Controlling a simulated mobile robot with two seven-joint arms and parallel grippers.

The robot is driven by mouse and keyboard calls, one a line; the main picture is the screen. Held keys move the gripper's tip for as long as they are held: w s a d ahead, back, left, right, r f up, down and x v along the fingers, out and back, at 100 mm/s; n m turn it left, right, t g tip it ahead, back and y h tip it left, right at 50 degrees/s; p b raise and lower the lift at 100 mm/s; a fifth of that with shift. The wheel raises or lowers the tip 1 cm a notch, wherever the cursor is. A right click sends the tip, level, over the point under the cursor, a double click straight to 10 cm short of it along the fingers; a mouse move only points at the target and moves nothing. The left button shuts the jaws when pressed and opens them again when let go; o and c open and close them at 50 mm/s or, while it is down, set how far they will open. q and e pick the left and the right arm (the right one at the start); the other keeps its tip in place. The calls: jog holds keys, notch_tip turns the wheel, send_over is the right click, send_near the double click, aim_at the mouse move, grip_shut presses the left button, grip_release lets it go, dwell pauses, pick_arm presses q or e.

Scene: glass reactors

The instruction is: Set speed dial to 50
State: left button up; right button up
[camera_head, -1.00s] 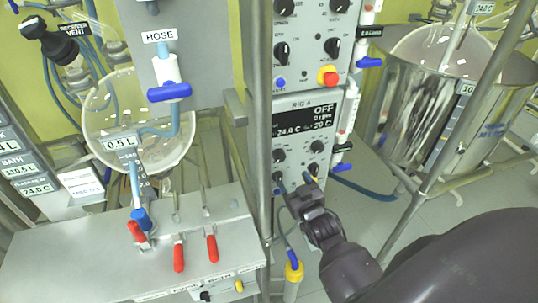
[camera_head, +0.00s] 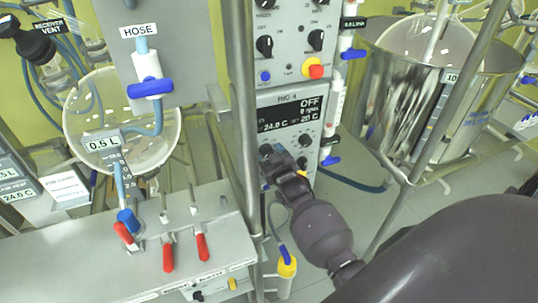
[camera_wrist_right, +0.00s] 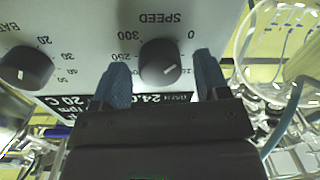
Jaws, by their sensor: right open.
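The speed dial (camera_wrist_right: 160,62) is a dark round knob on a light panel in the wrist view, which shows its label upside down. Printed numbers such as 0, 250 and 300 ring it, and a white mark shows on its lower right. My right gripper (camera_wrist_right: 161,70) is open, with one blue-grey finger on each side of the dial and a gap to each. In the head view my right gripper (camera_head: 268,156) is at the left part of the control box and hides most of that dial. The box's display (camera_head: 290,115) reads OFF. My left gripper is not in view.
The bath dial (camera_wrist_right: 27,67) sits beside the speed dial, and also shows in the head view (camera_head: 304,140). Another control unit (camera_head: 293,45) with knobs and a red button is above. A metal post (camera_head: 240,120) stands close left; a steel vessel (camera_head: 410,100) stands right.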

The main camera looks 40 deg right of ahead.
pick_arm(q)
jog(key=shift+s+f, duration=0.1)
pick_arm(e)
jog(key=c, duration=0.9)
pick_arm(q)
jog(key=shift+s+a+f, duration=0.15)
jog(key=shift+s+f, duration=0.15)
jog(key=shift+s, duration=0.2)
pick_arm(e)
jog(key=shift+m+p, duration=0.35)
jog(key=shift+m, duration=0.45)
jog(key=m+p, duration=0.1)
jog(key=m, duration=0.5)
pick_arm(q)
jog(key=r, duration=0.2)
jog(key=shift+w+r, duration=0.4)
pick_arm(e)
jog(key=shift+m, duration=0.6)
pick_arm(q)
jog(key=shift+p, duration=0.3)
pick_arm(e)
jog(key=shift+f, duration=0.1)
